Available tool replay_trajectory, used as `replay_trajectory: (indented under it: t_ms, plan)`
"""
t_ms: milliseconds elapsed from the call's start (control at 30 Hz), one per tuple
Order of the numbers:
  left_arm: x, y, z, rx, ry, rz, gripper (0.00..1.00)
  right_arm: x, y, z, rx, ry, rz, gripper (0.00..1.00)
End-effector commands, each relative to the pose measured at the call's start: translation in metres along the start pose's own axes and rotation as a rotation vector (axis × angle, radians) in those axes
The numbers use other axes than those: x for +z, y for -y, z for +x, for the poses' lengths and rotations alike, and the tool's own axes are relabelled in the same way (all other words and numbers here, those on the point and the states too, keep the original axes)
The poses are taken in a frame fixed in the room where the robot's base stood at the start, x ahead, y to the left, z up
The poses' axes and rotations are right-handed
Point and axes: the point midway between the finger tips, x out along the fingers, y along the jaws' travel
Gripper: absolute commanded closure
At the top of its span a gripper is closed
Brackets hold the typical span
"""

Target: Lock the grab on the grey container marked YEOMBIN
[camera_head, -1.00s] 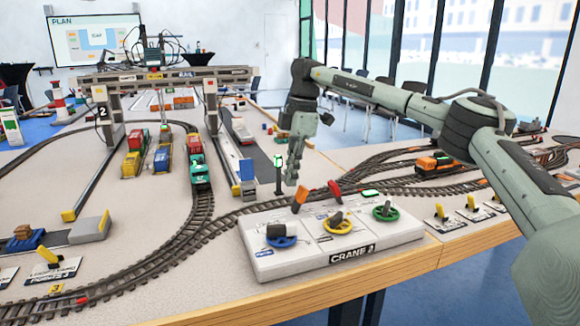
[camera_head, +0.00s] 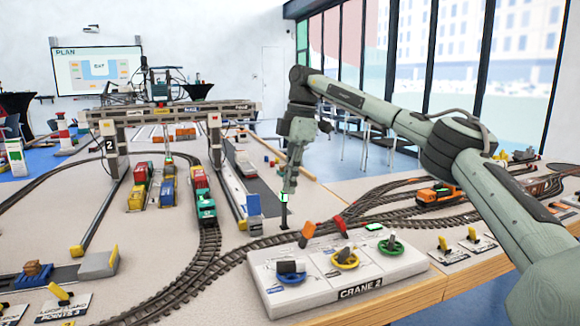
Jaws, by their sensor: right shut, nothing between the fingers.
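The crane 2 gantry (camera_head: 190,112) spans the tracks at the back left. No YEOMBIN lettering can be read, and the grab cannot be made out clearly under the beam. A small grey-white block (camera_head: 243,165) sits on the dark road strip right of the gantry, its marking too small to read. My right gripper (camera_head: 288,190) is shut and empty, pointing down above and behind the box. My left gripper is out of view.
Tracks curve left of the box. Coloured wagons (camera_head: 204,205) stand under the gantry. An orange locomotive (camera_head: 438,194) stands right.

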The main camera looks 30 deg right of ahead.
Motion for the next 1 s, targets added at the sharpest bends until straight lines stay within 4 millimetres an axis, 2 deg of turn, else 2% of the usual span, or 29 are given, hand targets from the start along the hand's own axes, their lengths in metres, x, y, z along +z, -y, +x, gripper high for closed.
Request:
replay_trajectory:
  t_ms: [100, 300, 1000]
  plan:
    - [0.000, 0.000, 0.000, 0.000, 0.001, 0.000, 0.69, -0.002, 0.000, -0.021, 0.002, -0.002, -0.001, 1.00]
    - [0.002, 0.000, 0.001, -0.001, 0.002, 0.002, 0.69, -0.001, 0.000, -0.037, 0.000, -0.001, -0.003, 1.00]
    - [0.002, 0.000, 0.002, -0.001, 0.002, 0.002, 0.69, -0.001, 0.000, -0.039, 0.000, 0.000, -0.002, 1.00]
